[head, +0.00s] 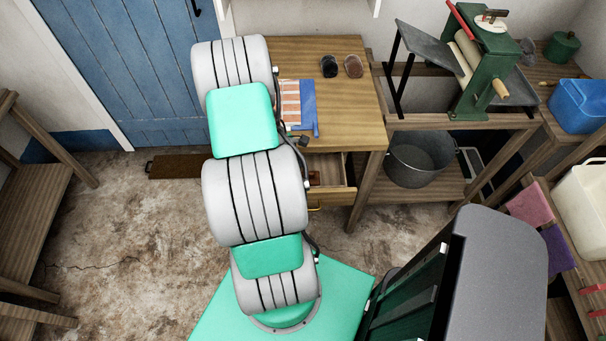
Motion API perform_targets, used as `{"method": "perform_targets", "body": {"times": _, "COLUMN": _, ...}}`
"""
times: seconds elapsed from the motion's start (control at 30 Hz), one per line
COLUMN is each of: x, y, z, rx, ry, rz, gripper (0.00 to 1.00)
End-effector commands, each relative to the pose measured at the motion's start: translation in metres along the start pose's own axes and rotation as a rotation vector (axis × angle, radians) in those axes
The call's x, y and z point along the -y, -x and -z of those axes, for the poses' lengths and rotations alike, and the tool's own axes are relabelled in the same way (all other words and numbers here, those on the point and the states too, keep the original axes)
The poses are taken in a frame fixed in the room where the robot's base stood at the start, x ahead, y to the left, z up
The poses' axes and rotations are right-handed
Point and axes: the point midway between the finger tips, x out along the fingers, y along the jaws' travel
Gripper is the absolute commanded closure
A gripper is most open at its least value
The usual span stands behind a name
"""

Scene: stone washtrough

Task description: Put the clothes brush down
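I cannot make out a clothes brush in the head view. My gripper is not in view; my arm's large grey and green links fill the middle of the picture and hide whatever is behind them. The wooden table (343,114) stands beyond the arm, its left part covered by the links. Its right part is mostly bare.
Two small dark rounded items (329,66) (353,66) stand at the table's back. A striped cloth (291,98) and a blue cloth (308,107) lie beside my arm. A drawer (340,195) is partly open. A green mangle (487,70) and metal tub (419,160) are right.

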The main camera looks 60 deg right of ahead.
Motion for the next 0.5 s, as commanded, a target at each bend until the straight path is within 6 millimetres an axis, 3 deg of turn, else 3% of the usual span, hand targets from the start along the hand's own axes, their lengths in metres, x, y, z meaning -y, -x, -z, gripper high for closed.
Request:
{"method": "perform_targets", "body": {"times": 0.3, "x": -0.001, "y": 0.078, "z": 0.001, "rx": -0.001, "ry": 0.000, "rz": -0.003, "gripper": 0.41}}
{"method": "perform_targets", "body": {"times": 0.5, "x": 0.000, "y": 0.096, "z": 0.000, "rx": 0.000, "ry": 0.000, "rz": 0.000, "gripper": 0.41}}
